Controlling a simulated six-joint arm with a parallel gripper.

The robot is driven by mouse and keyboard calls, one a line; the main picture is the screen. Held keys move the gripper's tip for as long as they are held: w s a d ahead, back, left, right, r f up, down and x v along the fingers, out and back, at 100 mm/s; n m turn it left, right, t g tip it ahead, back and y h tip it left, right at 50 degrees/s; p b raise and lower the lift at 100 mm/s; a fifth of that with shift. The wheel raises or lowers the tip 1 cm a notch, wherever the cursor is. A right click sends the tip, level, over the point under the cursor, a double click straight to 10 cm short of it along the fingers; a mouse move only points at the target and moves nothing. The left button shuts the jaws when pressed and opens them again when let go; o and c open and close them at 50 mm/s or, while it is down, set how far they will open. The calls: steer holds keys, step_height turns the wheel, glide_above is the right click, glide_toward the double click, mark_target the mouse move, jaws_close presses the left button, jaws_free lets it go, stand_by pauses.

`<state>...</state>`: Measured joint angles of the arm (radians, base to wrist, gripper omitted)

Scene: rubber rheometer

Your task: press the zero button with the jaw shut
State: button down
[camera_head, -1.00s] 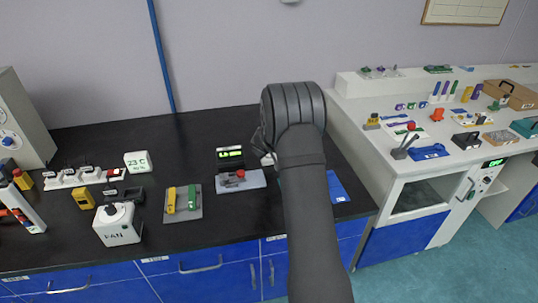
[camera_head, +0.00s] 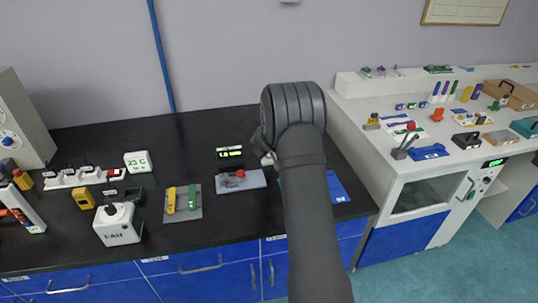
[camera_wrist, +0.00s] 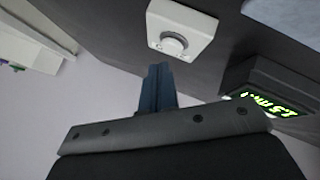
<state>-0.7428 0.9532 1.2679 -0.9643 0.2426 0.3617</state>
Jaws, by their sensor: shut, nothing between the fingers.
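A small white box with a round light-grey button (camera_wrist: 173,43) shows at the top centre of the wrist view. I take this to be the zero button, though no label is readable. My gripper (camera_wrist: 158,70) is shut and empty, its dark fingertips pointing at the button and just short of it in the picture. I cannot tell whether they touch. In the head view my arm hides the fingers, and only part of a white box (camera_head: 268,159) shows beside it.
A black display with green digits (camera_wrist: 270,103) is close beside the button; it also shows in the head view (camera_head: 230,154). A grey plate with a red knob (camera_head: 240,178) lies in front of it. A blue mat (camera_head: 338,188) lies right of my arm.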

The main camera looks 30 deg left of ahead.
steer(key=shift+f, duration=0.1)
steer(key=shift+f, duration=0.35)
steer(key=shift+f, duration=0.45)
stand_by(0.9)
steer(key=shift+r, duration=0.85)
steer(key=shift+r, duration=2.5)
steer(key=shift+r, duration=1.95)
